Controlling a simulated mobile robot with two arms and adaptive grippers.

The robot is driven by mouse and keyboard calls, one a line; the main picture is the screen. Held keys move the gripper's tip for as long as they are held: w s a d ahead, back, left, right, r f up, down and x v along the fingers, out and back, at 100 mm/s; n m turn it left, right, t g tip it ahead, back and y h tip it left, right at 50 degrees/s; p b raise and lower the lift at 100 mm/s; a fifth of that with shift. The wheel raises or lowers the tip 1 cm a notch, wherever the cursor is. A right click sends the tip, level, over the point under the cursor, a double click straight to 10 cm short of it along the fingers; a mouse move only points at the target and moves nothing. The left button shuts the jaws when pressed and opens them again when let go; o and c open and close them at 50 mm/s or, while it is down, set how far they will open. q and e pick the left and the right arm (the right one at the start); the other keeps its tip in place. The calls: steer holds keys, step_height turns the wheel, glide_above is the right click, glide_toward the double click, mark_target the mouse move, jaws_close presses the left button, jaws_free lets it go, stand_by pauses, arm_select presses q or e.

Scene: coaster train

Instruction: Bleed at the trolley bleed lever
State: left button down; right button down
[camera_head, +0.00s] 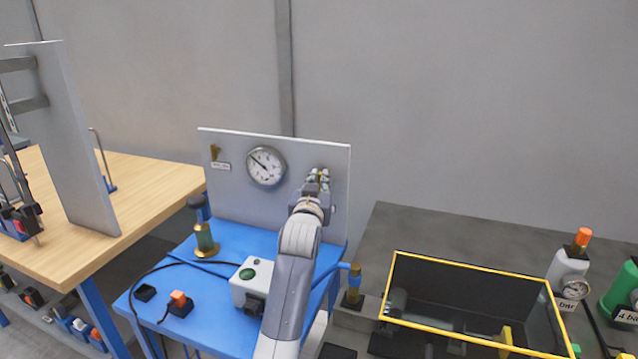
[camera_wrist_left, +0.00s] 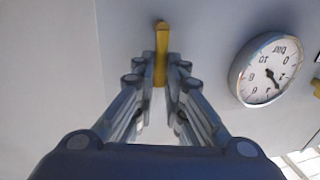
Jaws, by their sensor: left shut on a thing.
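A small brass-yellow lever (camera_wrist_left: 161,52) stands out from the upright grey panel (camera_head: 318,232). I take it for the bleed lever; no label on it is readable. My left gripper (camera_head: 319,177) is at the panel's upper right in the head view. In the left wrist view my left gripper (camera_wrist_left: 161,72) has its fingertips on both sides of the lever, shut on it. In the head view the fingers largely hide the lever. A round white dial gauge (camera_head: 266,167) is on the panel, left of the gripper; it shows upside down in the wrist view (camera_wrist_left: 270,70). My right gripper is not in view.
The panel stands on a blue trolley (camera_head: 223,315) holding a brass fitting (camera_head: 206,240), a white box (camera_head: 250,285) and an orange-topped block (camera_head: 180,304). A yellow-rimmed dark bin (camera_head: 470,264) is at right, a wooden bench (camera_head: 150,185) at left. Another brass fitting (camera_head: 214,152) is on the panel.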

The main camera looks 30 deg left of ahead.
arm_select(q)
steer(key=s+a+f+n+g+h+p, duration=0.1)
steer(key=a+f+n+h+p, duration=0.2)
steer(key=n+p, duration=1)
steer(key=shift+a+f+n+h, duration=0.45)
steer(key=shift+a+n, duration=0.5)
steer(key=shift+n, duration=0.45)
steer(key=shift+s+f, duration=0.1)
steer(key=c, duration=1.7)
jaws_free()
steer(key=shift+o, duration=0.2)
steer(key=shift+s, duration=0.1)
